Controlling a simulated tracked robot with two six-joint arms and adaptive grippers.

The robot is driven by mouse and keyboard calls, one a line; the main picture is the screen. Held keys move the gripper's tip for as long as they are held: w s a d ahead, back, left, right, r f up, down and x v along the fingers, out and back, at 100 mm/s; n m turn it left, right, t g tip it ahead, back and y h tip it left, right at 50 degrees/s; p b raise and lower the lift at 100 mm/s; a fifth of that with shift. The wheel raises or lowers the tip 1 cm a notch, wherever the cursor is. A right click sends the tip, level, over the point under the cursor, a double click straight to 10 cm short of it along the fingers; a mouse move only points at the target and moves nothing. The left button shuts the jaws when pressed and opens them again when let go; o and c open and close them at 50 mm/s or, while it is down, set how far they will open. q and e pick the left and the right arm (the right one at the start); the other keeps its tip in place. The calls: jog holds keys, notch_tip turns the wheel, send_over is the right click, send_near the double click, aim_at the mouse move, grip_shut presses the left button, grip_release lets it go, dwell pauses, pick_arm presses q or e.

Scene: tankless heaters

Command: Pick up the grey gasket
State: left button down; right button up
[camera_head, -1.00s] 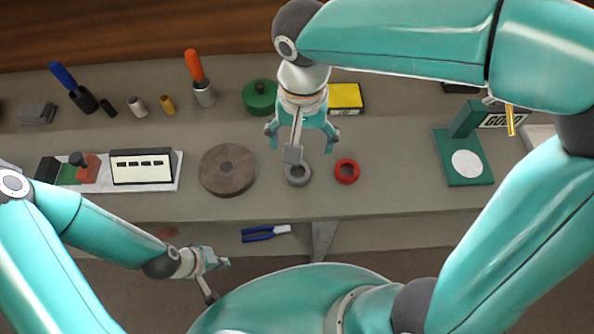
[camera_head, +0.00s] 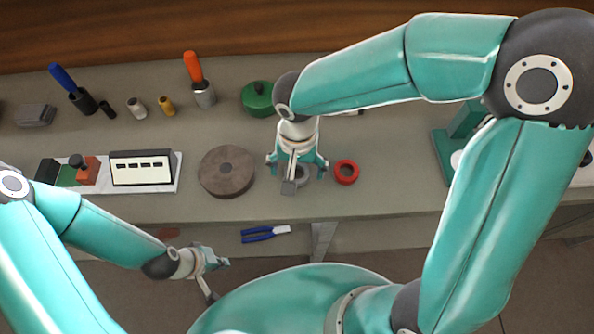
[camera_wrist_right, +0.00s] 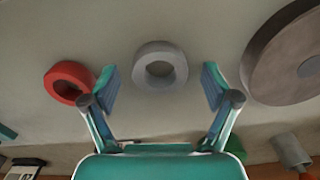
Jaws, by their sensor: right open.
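The grey gasket (camera_head: 303,174) is a ring lying on the bench, partly hidden by my right gripper in the head view. It shows whole in the right wrist view (camera_wrist_right: 160,66), centred ahead of and between the fingers. My right gripper (camera_head: 297,172) is open, and its fingers (camera_wrist_right: 160,88) point down at the gasket with one on each side. I see no contact between fingers and gasket. My left gripper (camera_head: 217,275) hangs in front of the bench, away from the gasket; whether it is open or shut is unclear.
A red ring (camera_head: 346,172) lies close to the right of the gasket. A brown disc (camera_head: 227,171) lies to its left. A green round container (camera_head: 259,98) stands behind. Blue pliers (camera_head: 264,234) lie below the bench's front edge.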

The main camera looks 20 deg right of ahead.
jog(key=c, duration=1.2)
jog(key=shift+c, duration=0.2)
jog(key=shift+r, duration=0.15)
